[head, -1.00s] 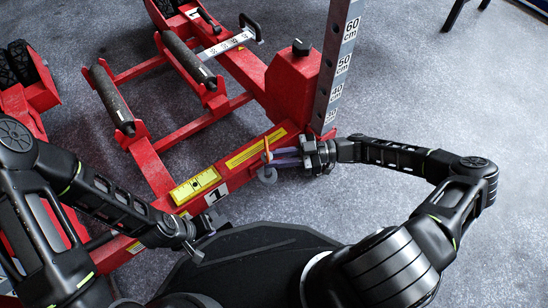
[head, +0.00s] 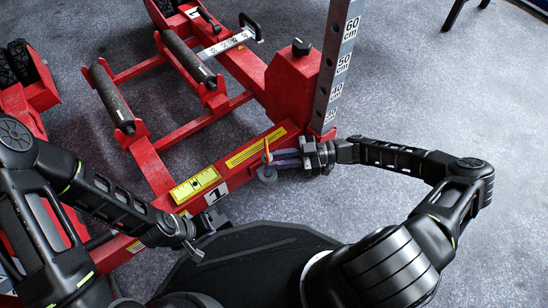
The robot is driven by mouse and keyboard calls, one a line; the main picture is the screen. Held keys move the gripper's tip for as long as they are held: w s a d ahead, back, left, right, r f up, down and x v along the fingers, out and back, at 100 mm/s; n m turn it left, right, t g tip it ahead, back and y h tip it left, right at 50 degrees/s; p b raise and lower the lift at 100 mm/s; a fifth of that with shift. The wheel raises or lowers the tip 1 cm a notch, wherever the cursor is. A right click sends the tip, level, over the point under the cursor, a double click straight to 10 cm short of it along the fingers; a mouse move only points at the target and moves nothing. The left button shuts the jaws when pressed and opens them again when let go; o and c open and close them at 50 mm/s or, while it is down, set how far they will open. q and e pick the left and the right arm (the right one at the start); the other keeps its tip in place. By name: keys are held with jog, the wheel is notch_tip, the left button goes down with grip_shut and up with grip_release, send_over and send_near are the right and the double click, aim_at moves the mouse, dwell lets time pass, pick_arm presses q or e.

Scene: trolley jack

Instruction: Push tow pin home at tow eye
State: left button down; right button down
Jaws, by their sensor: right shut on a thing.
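My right gripper (head: 274,158) reaches in from the right over the red jack's near beam. Its fingers are shut on a small orange upright piece, which looks like the tow pin (head: 266,147). A grey rounded eye, apparently the tow eye (head: 267,174), sits just below the fingertips at the beam's near side. The fingers hide the pin's lower part, so I cannot tell how deep it sits in the eye. My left gripper (head: 205,243) is at the beam's near edge, left of the eye, dark and small, its jaw gap unclear.
The red trolley jack (head: 190,130) has black rollers (head: 110,97), a yellow level (head: 195,186) and a number plate. A grey height scale post (head: 337,65) stands upright close behind my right gripper. Grey floor (head: 430,90) is open to the right.

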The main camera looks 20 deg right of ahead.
aim_at(271, 173)
jog(key=shift+f, duration=3.25)
jog(key=c, duration=1.3)
grip_release()
jog(key=shift+o, duration=0.2)
jog(key=shift+s+f, duration=0.1)
jog(key=shift+f, duration=0.1)
jog(key=s+d+p, duration=0.1)
jog(key=d, duration=0.6)
jog(key=shift+d+r, duration=0.4)
jog(key=shift+r, duration=0.05)
